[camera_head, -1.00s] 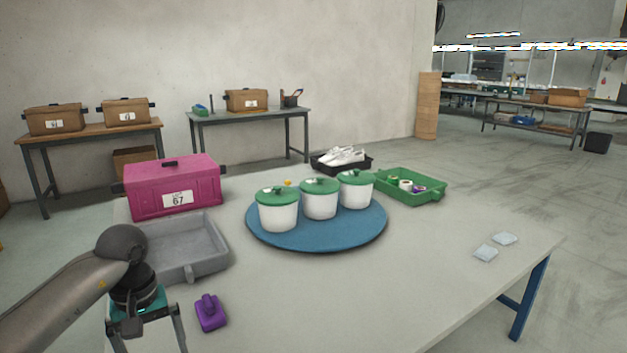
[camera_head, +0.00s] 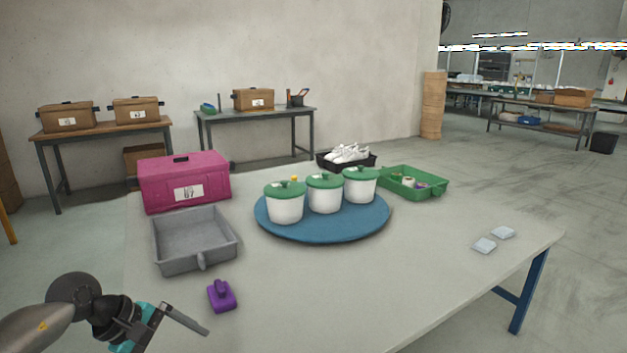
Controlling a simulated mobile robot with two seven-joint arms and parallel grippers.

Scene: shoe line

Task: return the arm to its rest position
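My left gripper (camera_head: 190,335) is at the lower left in the head view, low beside the table's front left edge. One finger shows clearly, pointing right; the other is cut off or hidden at the bottom edge, so its opening is unclear. No object shows in the visible part. My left arm (camera_head: 40,325) comes in from the lower left corner. My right gripper is not in view.
The table (camera_head: 400,285) holds a purple tool (camera_head: 221,296) near the gripper, a grey tray (camera_head: 195,241), a magenta box (camera_head: 184,181), and a blue round board (camera_head: 325,232) with three green-lidded white pots. A green tray (camera_head: 413,182) is behind. The table's front middle is clear.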

